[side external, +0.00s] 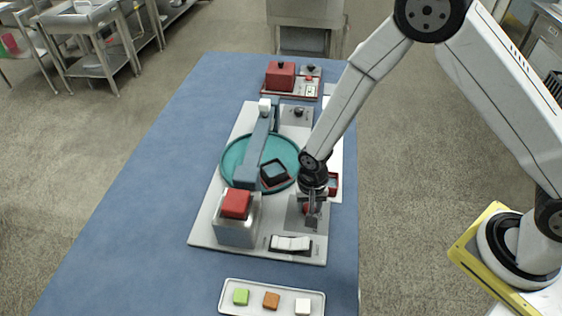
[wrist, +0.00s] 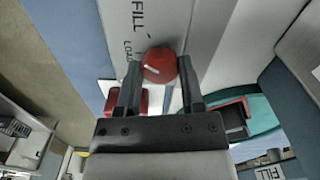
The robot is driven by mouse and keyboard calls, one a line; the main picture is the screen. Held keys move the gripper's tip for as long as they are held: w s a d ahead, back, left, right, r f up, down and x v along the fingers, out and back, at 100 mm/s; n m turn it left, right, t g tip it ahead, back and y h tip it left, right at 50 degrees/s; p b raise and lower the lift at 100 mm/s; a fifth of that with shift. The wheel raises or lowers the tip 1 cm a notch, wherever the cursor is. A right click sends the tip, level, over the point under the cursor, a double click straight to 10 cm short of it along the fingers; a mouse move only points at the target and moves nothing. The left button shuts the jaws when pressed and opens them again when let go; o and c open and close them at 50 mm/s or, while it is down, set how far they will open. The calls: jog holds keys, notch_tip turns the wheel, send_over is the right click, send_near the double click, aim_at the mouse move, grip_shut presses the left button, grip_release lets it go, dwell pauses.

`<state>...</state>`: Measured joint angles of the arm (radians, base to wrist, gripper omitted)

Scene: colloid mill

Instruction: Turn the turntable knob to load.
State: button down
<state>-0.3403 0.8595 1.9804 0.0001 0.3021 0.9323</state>
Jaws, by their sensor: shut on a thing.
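The red turntable knob (wrist: 163,60) sits between the two fingers of my gripper (wrist: 159,66) in the wrist view. My gripper is shut on it. A short white mark on the knob points left in that view, roughly toward the LOAD lettering (wrist: 130,49); FILL (wrist: 138,18) is printed farther up. In the side view my gripper (side external: 311,212) points down at the knob's grey plate (side external: 295,216), and mostly hides the knob. The teal turntable (side external: 234,154) lies behind and left of it, with a dark red-edged tray (side external: 274,173) on it.
A blue-grey arm (side external: 259,142) spans the turntable. A metal block with a red top (side external: 236,204) stands left of my gripper, and a white rocker switch (side external: 291,243) lies in front. A tray with coloured cubes (side external: 257,304) is nearest. The blue table's left side (side external: 130,200) is clear.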

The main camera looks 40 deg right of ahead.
jog(key=n, duration=0.6)
jog(key=shift+n, duration=0.3)
dwell(0.4)
jog(key=shift+c, duration=1)
grip_release()
jog(key=shift+r, duration=0.1)
jog(key=shift+r, duration=3.8)
jog(key=shift+d, duration=0.1)
